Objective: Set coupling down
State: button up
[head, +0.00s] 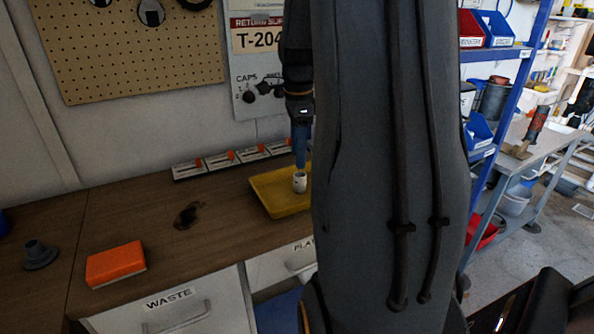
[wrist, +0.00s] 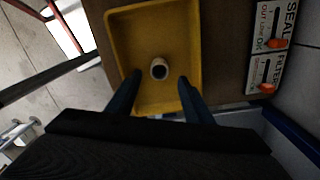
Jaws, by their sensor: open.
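The coupling (head: 299,182) is a small white cylinder with a dark opening. It stands upright in the yellow tray (head: 267,195), and my arm hides the tray's right part in the head view. In the wrist view the coupling (wrist: 159,69) stands near the middle of the yellow tray (wrist: 112,45), with tray floor around it. My gripper (wrist: 159,80) is open, its two dark fingers reaching over the tray on either side of the coupling's line, with a gap to it on both sides. In the head view the blue fingers (head: 300,160) are just above the coupling.
An orange block (head: 116,264) and a grey flanged part (head: 39,255) lie on the wooden bench, left of the tray. Several labelled switches (head: 235,158) line the wall behind.

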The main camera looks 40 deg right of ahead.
jog(key=shift+r+b, duration=0.3)
jog(key=shift+r, duration=2)
